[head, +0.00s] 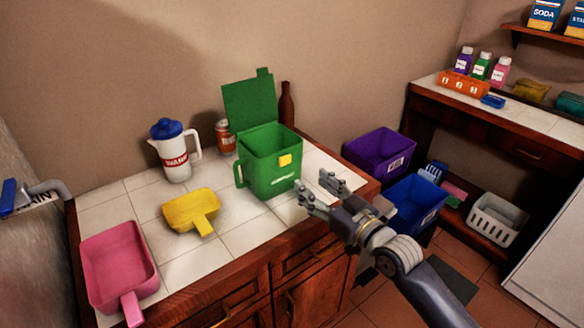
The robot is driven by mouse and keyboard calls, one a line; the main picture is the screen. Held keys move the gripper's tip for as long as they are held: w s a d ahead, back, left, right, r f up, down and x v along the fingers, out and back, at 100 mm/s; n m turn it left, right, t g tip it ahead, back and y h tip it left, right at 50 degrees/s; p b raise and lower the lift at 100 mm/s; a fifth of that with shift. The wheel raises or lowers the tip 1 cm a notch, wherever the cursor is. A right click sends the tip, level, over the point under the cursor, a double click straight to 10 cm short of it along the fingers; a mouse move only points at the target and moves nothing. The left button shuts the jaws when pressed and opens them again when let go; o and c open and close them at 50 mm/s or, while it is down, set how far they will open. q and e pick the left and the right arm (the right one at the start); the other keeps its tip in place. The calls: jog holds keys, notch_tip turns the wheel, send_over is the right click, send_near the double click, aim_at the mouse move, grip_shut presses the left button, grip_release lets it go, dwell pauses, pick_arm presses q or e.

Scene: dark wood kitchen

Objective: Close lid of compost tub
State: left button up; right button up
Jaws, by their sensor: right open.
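The green compost tub (270,170) stands upright on the white tiled counter. Its lid (250,101) is open, raised upright at the back of the tub with a small tab on top. A yellow square label is on the tub's front, and a handle is on its left side. My right gripper (310,189) is open and empty, to the right of the tub near the counter's front edge, apart from the lid. My left gripper is not in view.
A white jug (174,152) with a blue lid, an orange jar (225,137), a yellow scoop (191,211) and a pink dustpan (118,266) share the counter. A brown bottle (287,104) stands behind the tub. Purple (378,149) and blue (414,201) bins are to the right.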

aim_at(286, 164)
jog(key=x, duration=0.9)
jog(key=shift+w+a+f+p, duration=0.1)
jog(key=shift+w+p, duration=0.05)
jog(key=shift+p, duration=0.2)
